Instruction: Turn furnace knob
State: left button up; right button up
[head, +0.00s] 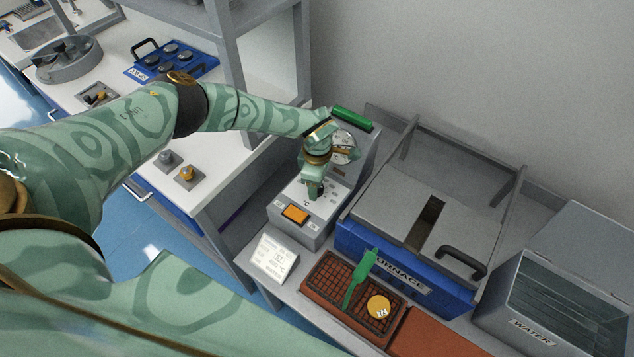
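The grey control box (345,190) stands left of the furnace (430,215). It has a round dial (345,147), an orange switch (295,214) on its front and a green bar (352,118) at its top. My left arm reaches in from the left. My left gripper (313,192) points down at the box's sloped panel, between the dial and the orange switch, over small panel markings. No knob shows clearly; the gripper covers that part of the panel. Whether its fingers are closed on something cannot be made out. My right gripper is not in view.
A brown rack (325,292) with a green-handled tool (360,275) and a yellow disc (379,306) lies before the furnace. A white label card (270,258) is at the left. A water tank (560,300) stands right. A shelf post (228,60) rises behind my arm.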

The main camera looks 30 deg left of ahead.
pick_arm(q)
notch_tip(320, 180, up, 15)
jog(key=p, duration=0.3)
jog(key=shift+p, duration=0.35)
jog(key=shift+f, duration=0.1)
